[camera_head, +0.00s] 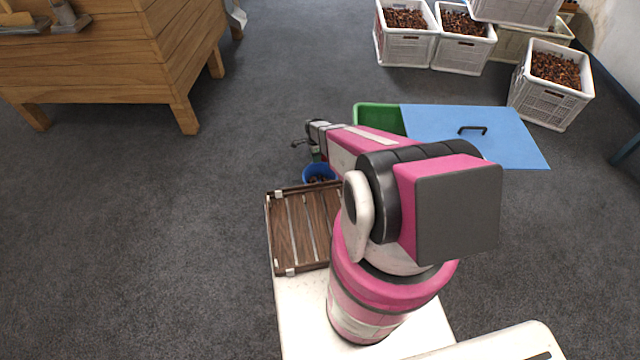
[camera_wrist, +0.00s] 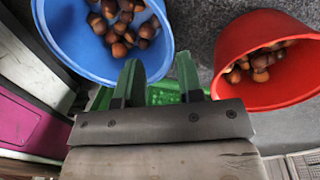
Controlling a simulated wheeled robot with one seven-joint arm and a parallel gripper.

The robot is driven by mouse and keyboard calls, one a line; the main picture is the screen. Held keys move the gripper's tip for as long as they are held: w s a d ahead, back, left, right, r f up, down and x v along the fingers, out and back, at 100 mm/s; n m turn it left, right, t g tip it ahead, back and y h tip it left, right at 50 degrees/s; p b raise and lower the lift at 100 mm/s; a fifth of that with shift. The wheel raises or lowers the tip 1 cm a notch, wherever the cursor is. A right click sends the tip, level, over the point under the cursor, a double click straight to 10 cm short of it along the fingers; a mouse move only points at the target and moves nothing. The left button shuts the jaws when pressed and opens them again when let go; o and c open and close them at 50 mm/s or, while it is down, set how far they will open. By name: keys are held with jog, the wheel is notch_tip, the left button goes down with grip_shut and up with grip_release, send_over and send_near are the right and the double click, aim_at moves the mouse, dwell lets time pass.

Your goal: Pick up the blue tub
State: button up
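The blue tub (camera_head: 307,174) sits low beyond my wooden slatted tray in the head view, partly hidden by my arm, with chestnuts inside. In the wrist view the blue tub (camera_wrist: 72,38) fills the upper left, its rim curving close to the left finger. My gripper (camera_wrist: 160,76) shows two green fingers apart with nothing clearly between them. The left fingertip overlaps the tub's near rim in the picture; I cannot tell if they touch. In the head view my gripper (camera_head: 316,153) is just above the blue tub, mostly hidden by its wrist.
A red tub (camera_wrist: 262,95) with chestnuts stands right of my gripper. A green bin (camera_head: 378,117) with a blue lid (camera_head: 460,142) is beyond my arm. White crates (camera_head: 405,47) of chestnuts stand at the back right. A wooden table (camera_head: 110,55) is upper left; floor between is clear.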

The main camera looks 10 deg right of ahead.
aim_at(317, 164)
jog(key=f, duration=0.4)
jog(key=shift+s, duration=0.2)
jog(key=f, duration=0.5)
jog(key=shift+d, duration=0.2)
grip_shut()
